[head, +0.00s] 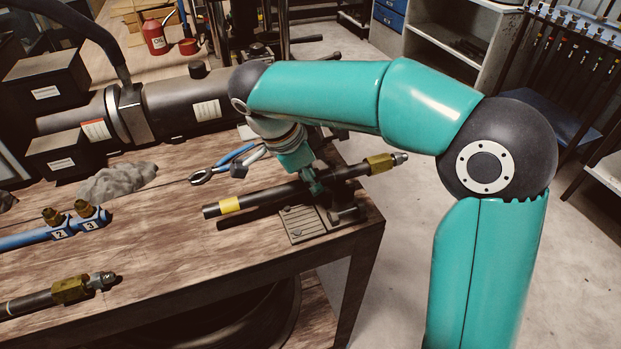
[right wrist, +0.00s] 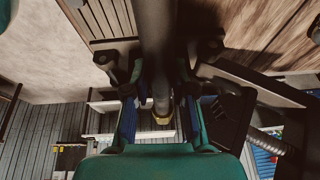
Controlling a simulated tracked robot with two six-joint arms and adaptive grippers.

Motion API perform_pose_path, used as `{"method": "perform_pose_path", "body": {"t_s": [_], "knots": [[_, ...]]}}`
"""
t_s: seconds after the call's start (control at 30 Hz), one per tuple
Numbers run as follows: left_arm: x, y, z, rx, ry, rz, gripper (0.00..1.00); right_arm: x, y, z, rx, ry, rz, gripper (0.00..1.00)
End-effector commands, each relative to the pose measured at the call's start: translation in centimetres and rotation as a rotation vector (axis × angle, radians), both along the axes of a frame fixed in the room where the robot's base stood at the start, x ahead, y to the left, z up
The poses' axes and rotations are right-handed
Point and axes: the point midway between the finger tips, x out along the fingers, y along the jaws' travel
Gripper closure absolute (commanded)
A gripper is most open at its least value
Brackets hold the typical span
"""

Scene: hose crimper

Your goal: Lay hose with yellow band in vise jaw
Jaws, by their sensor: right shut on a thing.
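The dark hose with the yellow band (head: 229,205) lies slantwise near the table's right corner in the head view, its brass fitting (head: 380,163) pointing right past the edge. My right gripper (head: 314,184) is shut around the hose's middle. In the right wrist view, the hose (right wrist: 157,40) runs between the two fingers (right wrist: 160,100), with the fitting beyond. The vise (head: 303,222), with a ribbed plate, is just below and in front of the hose. A shadow under the banded end suggests it is above the table. Contact between hose and vise is unclear. My left gripper is out of view.
Blue-handled pliers (head: 222,164) lie behind the banded end. A grey rag (head: 117,181), a blue numbered manifold (head: 60,232) and another hose with a brass fitting (head: 70,290) are at left. A large dark cylinder (head: 185,105) lies along the back. The front middle tabletop is clear.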

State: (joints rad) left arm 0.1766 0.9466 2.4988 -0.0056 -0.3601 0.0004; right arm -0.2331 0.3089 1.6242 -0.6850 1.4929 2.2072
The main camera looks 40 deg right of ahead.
Motion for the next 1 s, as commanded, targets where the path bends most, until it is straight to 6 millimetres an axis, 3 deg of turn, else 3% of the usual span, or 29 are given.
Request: {"method": "perform_pose_path", "body": {"t_s": [0.03, 0.33, 0.37, 0.53, 1.0], "knots": [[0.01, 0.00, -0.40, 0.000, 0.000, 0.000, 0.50, -0.56, 0.33, -2.03, 0.009, 0.045, 0.000, 1.00], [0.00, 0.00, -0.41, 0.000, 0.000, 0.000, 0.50, -0.56, 0.33, -2.04, 0.009, 0.046, 0.001, 1.00], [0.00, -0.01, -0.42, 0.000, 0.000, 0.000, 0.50, -0.56, 0.33, -2.04, 0.009, 0.046, 0.001, 0.72], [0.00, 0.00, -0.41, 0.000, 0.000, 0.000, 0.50, -0.56, 0.32, -2.03, 0.010, 0.047, 0.000, 0.46], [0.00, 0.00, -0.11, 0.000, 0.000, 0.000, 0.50, -0.53, 0.22, -1.36, 0.003, 0.040, 0.002, 0.46]]}}
